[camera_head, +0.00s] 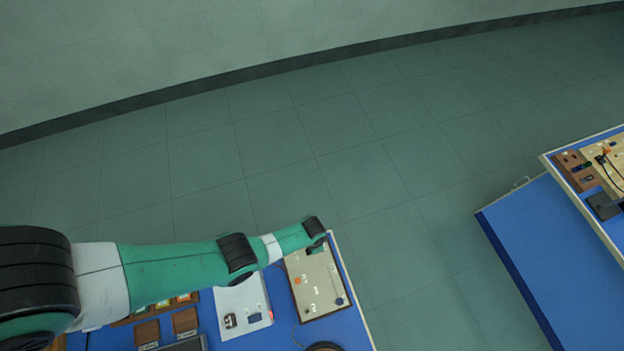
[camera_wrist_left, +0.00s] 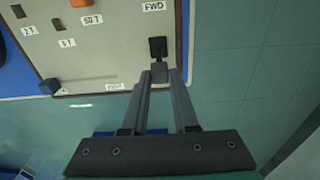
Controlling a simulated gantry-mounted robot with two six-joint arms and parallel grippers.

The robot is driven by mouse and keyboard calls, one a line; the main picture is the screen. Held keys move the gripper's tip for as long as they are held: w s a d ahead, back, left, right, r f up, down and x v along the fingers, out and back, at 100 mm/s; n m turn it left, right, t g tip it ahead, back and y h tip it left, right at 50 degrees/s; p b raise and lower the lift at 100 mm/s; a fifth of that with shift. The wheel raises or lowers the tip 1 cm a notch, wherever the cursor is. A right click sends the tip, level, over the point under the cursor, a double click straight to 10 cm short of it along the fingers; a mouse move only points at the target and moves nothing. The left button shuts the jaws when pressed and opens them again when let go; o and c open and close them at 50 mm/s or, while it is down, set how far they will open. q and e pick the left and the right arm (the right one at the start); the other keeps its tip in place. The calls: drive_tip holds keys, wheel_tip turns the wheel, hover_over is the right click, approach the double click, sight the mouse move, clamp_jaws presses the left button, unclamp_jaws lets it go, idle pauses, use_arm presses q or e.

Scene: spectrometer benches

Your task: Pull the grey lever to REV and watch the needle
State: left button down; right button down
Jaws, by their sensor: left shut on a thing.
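The grey lever (camera_wrist_left: 159,70) shows in the left wrist view at the edge of a beige panel (camera_wrist_left: 110,55), beside a black block (camera_wrist_left: 158,47). The fingers of my left gripper (camera_wrist_left: 160,78) are shut on the lever. A FWD label (camera_wrist_left: 154,6) lies beyond the block; another small label (camera_wrist_left: 115,87) near the panel edge is too blurred to read. In the head view my left arm reaches from the left to the far edge of the panel (camera_head: 325,290), and its wrist hides the lever. My right gripper is not in view. I cannot make out a needle.
The panel carries an orange knob (camera_head: 298,281) and small labelled parts. A white board (camera_head: 240,300) lies left of it on the blue bench (camera_head: 355,325). Another blue bench (camera_head: 550,250) stands at the right, with open floor (camera_head: 420,240) between.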

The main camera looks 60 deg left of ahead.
use_arm(q)
drive_tip(key=shift+w+d+f+g+b, duration=0.1)
drive_tip(key=shift+w+f+g+b, duration=0.4)
drive_tip(key=shift+b, duration=0.5)
drive_tip(key=shift+r+g+y+b, duration=0.3)
drive_tip(key=shift+g+b, duration=0.1)
drive_tip(key=shift+b, duration=0.05)
drive_tip(key=shift+r, duration=0.1)
drive_tip(key=c, duration=0.7)
unclamp_jaws()
drive_tip(key=r+p, duration=0.3)
drive_tip(key=w+r+p, duration=0.1)
drive_tip(key=r+p, duration=0.6)
drive_tip(key=r, duration=0.1)
drive_tip(key=shift+w+d+r, duration=0.2)
drive_tip(key=shift+r, duration=0.05)
